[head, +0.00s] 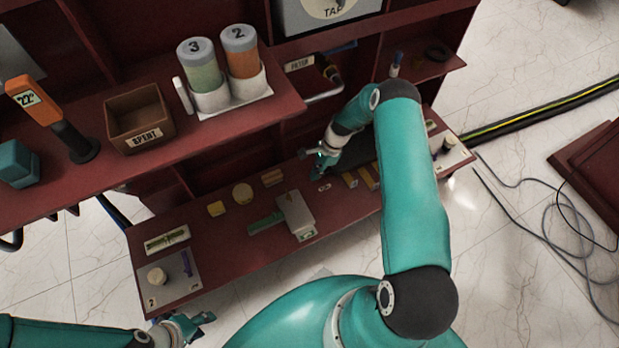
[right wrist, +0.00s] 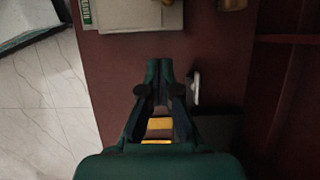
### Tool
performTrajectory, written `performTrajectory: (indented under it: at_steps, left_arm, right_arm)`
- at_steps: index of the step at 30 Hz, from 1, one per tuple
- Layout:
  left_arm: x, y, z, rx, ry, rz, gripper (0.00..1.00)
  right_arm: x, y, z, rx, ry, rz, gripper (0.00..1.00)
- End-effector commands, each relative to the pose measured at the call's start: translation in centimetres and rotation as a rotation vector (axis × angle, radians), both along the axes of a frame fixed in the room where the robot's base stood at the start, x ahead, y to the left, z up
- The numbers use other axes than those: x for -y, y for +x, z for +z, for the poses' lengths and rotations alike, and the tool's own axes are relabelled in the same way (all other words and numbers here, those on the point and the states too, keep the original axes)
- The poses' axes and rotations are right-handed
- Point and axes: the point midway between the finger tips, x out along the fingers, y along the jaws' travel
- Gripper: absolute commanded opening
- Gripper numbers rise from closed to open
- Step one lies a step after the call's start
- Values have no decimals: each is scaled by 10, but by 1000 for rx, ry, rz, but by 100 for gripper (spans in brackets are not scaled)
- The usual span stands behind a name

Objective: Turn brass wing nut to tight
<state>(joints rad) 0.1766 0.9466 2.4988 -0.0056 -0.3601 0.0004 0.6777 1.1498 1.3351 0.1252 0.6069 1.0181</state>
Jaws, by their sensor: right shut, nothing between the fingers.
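I cannot clearly make out a brass wing nut in either view. My right gripper (head: 317,170) is low over the lower red shelf, right of the grey-white box (head: 296,213). In the right wrist view its fingers (right wrist: 158,68) are together and empty, and a small pale piece (right wrist: 194,88) lies just right of them. My left gripper (head: 196,322) is at the bottom left, in front of the shelf; its fingers are too small to judge.
Yellow and tan blocks (head: 216,208) lie on the lower shelf; yellow bars (right wrist: 158,124) show below my right fingertips. The upper shelf holds a brown box (head: 138,118), two canisters (head: 201,72) and an orange-headed tool (head: 38,103). Cables (head: 545,205) lie on the floor at right.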

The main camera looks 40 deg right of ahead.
Motion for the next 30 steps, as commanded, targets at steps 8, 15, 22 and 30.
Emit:
performTrajectory:
  at_steps: [8, 15, 22, 30]
  left_arm:
    - [0, 0, -15, 0, 0, 0, 40]
    - [0, 0, -19, 0, 0, 0, 40]
    - [0, 0, -20, 0, 0, 0, 40]
    - [0, 0, -20, 0, 0, 0, 40]
  right_arm:
    - [-21, 4, -54, 0, 1, 3, 0]
    - [-46, 12, -77, 3, 0, 7, 0]
    - [-68, 17, -77, 3, 0, 5, 0]
    - [-71, 18, -77, 4, -1, 5, 0]
